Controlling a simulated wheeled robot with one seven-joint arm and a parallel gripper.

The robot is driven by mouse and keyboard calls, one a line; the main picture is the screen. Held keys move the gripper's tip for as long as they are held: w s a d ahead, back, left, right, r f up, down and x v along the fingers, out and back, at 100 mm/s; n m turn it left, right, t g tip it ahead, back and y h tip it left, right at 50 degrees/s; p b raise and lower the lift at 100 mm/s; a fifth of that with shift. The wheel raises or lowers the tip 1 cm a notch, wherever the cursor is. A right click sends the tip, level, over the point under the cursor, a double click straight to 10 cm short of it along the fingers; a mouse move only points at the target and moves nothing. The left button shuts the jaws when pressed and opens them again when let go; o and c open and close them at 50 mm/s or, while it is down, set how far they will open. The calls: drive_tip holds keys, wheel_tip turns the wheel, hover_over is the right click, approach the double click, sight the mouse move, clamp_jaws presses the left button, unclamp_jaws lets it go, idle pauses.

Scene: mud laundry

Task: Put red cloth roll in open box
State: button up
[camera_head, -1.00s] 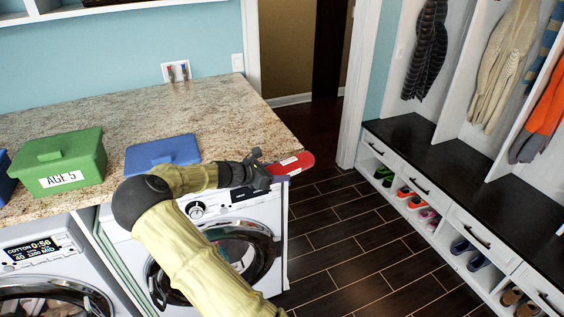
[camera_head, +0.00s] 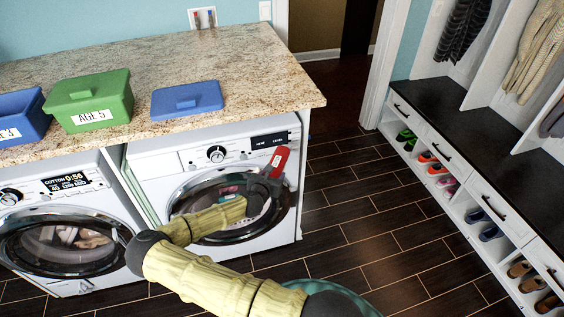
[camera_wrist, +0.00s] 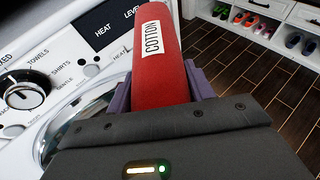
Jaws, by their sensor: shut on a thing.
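My gripper (camera_head: 267,181) is shut on the red cloth roll (camera_head: 279,159), in front of the right washer's upper right part and below the counter top. In the wrist view the red roll (camera_wrist: 160,62) stands up between the purple fingers of my gripper (camera_wrist: 160,92), with a white COTTON label showing. Its lower end is hidden by the gripper. A blue box (camera_head: 20,125) with a white label stands at the counter's left, partly cut off; it appears to have no lid. A blue lid (camera_head: 187,100) with a handle lies flat on the counter.
A green lidded box (camera_head: 92,100) marked AGE 5 stands between the blue box and the blue lid. The granite counter (camera_head: 255,75) is clear on the right. Two washers (camera_head: 75,240) stand below it. A shoe bench (camera_head: 440,130) runs along the right.

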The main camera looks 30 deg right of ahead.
drive_tip(key=s+a+r+n+t+y, duration=0.1)
drive_tip(key=s+a+n+t+y, duration=0.3)
drive_tip(key=a+n+y, duration=0.5)
drive_tip(key=shift+s+a+r+y, duration=0.15)
drive_tip(key=shift+s+a+y, duration=0.45)
drive_tip(key=shift+s+a, duration=0.45)
drive_tip(key=shift+w+a, duration=0.2)
drive_tip(key=shift+a, duration=0.05)
